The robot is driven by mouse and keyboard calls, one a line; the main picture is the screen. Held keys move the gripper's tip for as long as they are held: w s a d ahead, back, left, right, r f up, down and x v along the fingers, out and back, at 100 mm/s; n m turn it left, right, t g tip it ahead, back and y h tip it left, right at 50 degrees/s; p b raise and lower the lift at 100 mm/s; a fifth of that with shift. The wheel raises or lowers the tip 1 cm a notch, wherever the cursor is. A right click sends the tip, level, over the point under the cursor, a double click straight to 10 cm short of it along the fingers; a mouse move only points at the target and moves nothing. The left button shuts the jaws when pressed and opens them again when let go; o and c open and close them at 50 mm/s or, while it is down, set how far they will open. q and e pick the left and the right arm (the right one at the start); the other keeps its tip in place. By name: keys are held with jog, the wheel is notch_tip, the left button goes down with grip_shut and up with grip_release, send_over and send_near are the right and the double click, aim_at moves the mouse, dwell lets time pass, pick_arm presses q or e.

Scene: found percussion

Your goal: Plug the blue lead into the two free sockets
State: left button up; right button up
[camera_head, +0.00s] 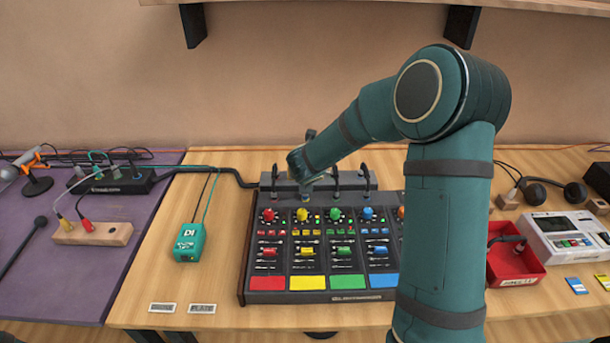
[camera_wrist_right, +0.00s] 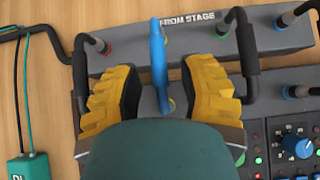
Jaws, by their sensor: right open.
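The blue lead (camera_wrist_right: 158,55) is a short arched lead between the fingers of my right gripper (camera_wrist_right: 160,82) in the right wrist view. The yellow fingers stand apart on either side of it. It spans from the black stage box (camera_wrist_right: 195,45) toward a yellow-ringed socket (camera_wrist_right: 171,105) on the mixer side. Its far socket is hidden, and I cannot tell whether either end is fully seated. In the head view my right arm reaches over the mixer (camera_head: 247,270) to the stage box, hiding part of both. My left gripper is not in view.
Black leads (camera_wrist_right: 80,70) and (camera_wrist_right: 246,60) bridge box and mixer close on both sides of my fingers. A teal DI box (camera_head: 190,243) stands left of the mixer. A red tray (camera_head: 515,265) and a white device (camera_head: 566,232) are on the right.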

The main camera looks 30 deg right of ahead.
jog(key=v, duration=0.9)
jog(key=shift+s+r, duration=0.2)
jog(key=shift+s, duration=0.05)
jog(key=shift+a, duration=0.1)
